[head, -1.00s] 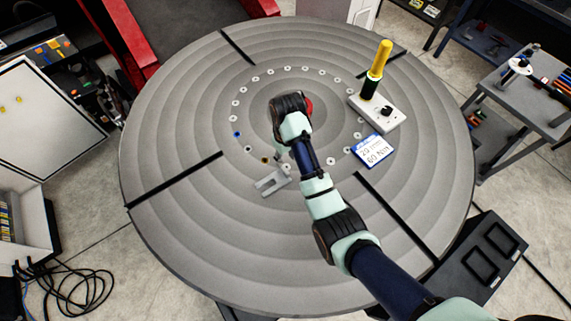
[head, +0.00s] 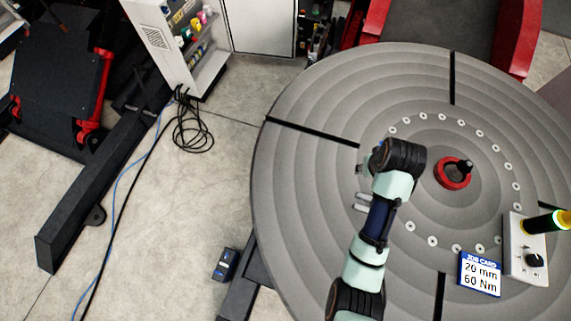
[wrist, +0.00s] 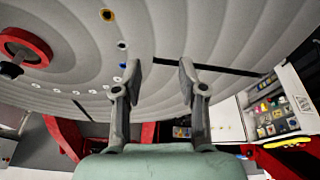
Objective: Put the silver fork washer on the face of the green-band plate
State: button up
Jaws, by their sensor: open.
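The washer is not visible in the wrist view. I cannot make out a plate with a green band in either view.
The table (head: 300,200) has dark radial slots and a ring of small holes. A red hub (head: 453,172) with a black knob stands at its centre. A job card (head: 480,274) and a control box (head: 526,250) with a lamp stand at right. A white cabinet (wrist: 278,108) stands beyond the table.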

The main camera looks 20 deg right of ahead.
jog(key=w+a+r+n+t, duration=0.1)
jog(key=w+a+r, duration=0.15)
jog(key=a, duration=0.25)
jog(key=w+a+r+n+t, duration=0.1)
jog(key=w+a+t, duration=0.15)
jog(key=a, duration=0.25)
jog(key=a+r+n+t, duration=0.1)
jog(key=a+r, duration=0.3)
jog(key=a, duration=0.4)
jog(key=a+r+n+t+y, duration=0.1)
jog(key=a+r+n+t, duration=0.1)
jog(key=a+r, duration=0.3)
jog(key=a+r+n+t+y, duration=0.1)
jog(key=a+r+t, duration=0.2)
jog(key=a, duration=0.7)
jog(key=shift+a+r, duration=0.4)
jog(key=shift+r, duration=0.5)
